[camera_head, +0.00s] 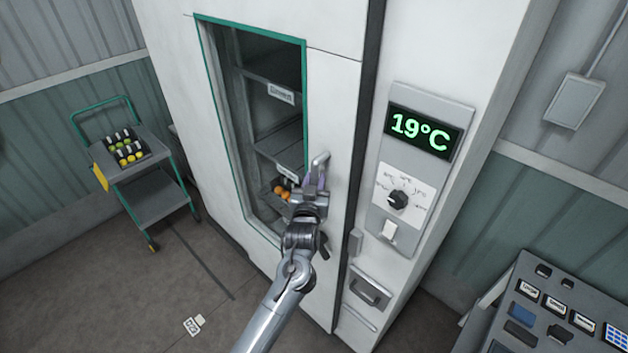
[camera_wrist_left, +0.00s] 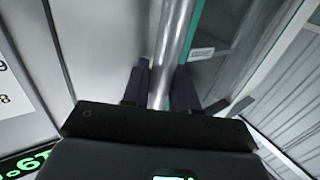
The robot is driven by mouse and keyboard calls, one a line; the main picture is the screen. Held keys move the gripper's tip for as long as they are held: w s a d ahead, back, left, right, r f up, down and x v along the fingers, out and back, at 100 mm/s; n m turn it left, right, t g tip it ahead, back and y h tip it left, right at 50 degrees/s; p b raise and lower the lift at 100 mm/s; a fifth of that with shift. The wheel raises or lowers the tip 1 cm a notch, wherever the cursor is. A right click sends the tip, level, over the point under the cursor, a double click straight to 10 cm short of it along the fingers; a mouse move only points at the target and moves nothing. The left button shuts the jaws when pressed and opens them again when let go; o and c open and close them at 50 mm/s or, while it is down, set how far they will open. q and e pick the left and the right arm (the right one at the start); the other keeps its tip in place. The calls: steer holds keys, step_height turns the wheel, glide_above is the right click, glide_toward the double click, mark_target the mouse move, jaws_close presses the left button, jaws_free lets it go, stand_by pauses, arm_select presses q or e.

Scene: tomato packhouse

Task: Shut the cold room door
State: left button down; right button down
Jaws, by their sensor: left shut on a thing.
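The cold room door (camera_head: 338,95) is a white panel with a tall green-framed window. Through the window I see shelves and some orange fruit. A dark upright strip runs between the door and the control panel side; I cannot tell whether it is a gap or a seal. My left gripper (camera_head: 314,186) is at the metal door handle (camera_head: 320,160), beside the window's right edge. In the left wrist view the handle (camera_wrist_left: 174,45) passes as a bar between the two dark fingers of my left gripper (camera_wrist_left: 160,85), which is shut on it. My right gripper is not in view.
A control panel (camera_head: 382,230) with a 19°C display (camera_head: 424,130), a dial and a switch is right of the door. A green-handled trolley (camera_head: 150,200) stands at the left. A button console (camera_head: 530,320) is at the lower right. The floor at the lower left is mostly clear.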

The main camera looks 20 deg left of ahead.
arm_select(q)
steer(key=shift+d+r, duration=0.15)
steer(key=shift+d, duration=0.05)
steer(key=c, duration=1.1)
jaws_free()
steer(key=shift+o, duration=0.4)
steer(key=shift+s+f, duration=0.15)
steer(key=shift+f, duration=0.05)
steer(key=b+v, duration=0.2)
steer(key=v, duration=0.8)
steer(key=shift+s+b, duration=0.3)
steer(key=shift+r, duration=0.1)
